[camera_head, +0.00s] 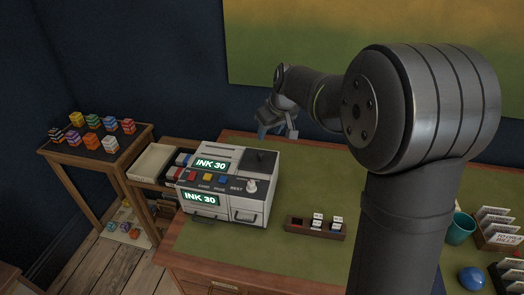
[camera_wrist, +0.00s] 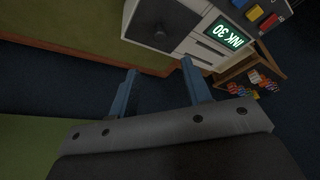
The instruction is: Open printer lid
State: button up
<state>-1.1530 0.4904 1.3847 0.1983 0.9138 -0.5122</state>
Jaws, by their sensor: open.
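The printer (camera_head: 226,207) is a pale box on the green-topped desk, with two lit "INK 30" displays, coloured buttons and a knob on its front. A dark square panel (camera_head: 249,161), apparently the lid, lies flat on its top at the right. In the wrist view this dark panel (camera_wrist: 165,18) shows at the top, with a small round knob on it. My gripper (camera_head: 278,134) is open and empty, with blue fingers, above and behind the printer. In the wrist view the fingers (camera_wrist: 159,67) are apart from the printer, with nothing between them.
A small dark tray (camera_head: 298,224) with little blocks lies right of the printer. A side table (camera_head: 72,151) with striped blocks stands at the left. A teal cup (camera_head: 460,228), card boxes and a blue ball (camera_head: 472,278) are at the right. The desk behind the small tray looks clear.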

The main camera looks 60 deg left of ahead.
aim_at(262, 153)
jog(key=x, duration=1.2)
grip_shut()
